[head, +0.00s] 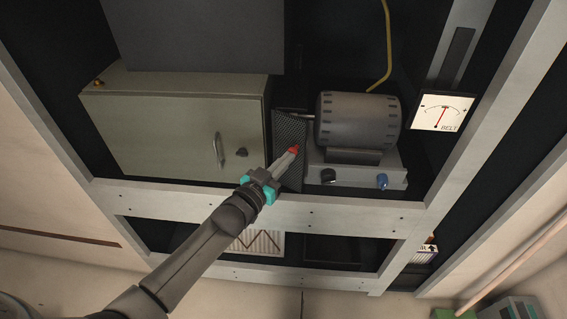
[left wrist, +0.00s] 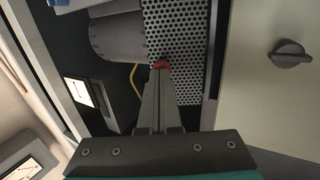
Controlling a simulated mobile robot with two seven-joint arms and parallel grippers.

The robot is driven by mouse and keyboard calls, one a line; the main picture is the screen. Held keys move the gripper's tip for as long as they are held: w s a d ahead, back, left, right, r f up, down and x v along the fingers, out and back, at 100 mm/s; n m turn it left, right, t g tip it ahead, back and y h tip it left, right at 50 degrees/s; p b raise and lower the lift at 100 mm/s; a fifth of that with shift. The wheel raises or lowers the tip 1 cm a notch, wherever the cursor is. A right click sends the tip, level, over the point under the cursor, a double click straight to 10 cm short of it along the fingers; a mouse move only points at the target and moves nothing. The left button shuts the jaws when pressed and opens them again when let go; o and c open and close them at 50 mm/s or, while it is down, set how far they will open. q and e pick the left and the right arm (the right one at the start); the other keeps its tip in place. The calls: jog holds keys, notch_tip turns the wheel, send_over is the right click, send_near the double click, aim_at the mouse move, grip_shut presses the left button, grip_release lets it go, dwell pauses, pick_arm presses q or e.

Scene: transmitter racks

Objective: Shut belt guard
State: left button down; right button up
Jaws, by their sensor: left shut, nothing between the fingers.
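The belt guard (head: 288,131) is a dark perforated mesh panel between the grey cabinet and the motor. It also shows in the left wrist view (left wrist: 183,40), where its holes are clear. My left gripper (head: 294,150) is shut and empty, with red fingertips in front of the guard's side nearest the motor. In the left wrist view its fingertips (left wrist: 161,65) overlap the mesh; I cannot tell whether they touch it. The grey motor (head: 358,120) sits just right of the guard, with its shaft pointing toward it. My right gripper is not in view.
A beige cabinet (head: 170,127) with a handle and a dark knob stands left of the guard. A base with black and blue knobs (head: 355,172) is under the motor. A dial meter marked BELT (head: 442,112) is at the right. A pale rack rail (head: 330,213) crosses in front.

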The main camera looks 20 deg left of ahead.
aim_at(299, 155)
pick_arm(q)
jog(key=shift+w+d+r, duration=0.1)
jog(key=shift+w+d, duration=0.3)
jog(key=shift+d, duration=0.2)
jog(key=shift+w+d, duration=0.25)
jog(key=shift+w, duration=0.15)
jog(key=shift+w+d, duration=0.45)
jog(key=shift+w, duration=0.05)
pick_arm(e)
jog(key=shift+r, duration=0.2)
pick_arm(q)
jog(key=shift+d, duration=0.1)
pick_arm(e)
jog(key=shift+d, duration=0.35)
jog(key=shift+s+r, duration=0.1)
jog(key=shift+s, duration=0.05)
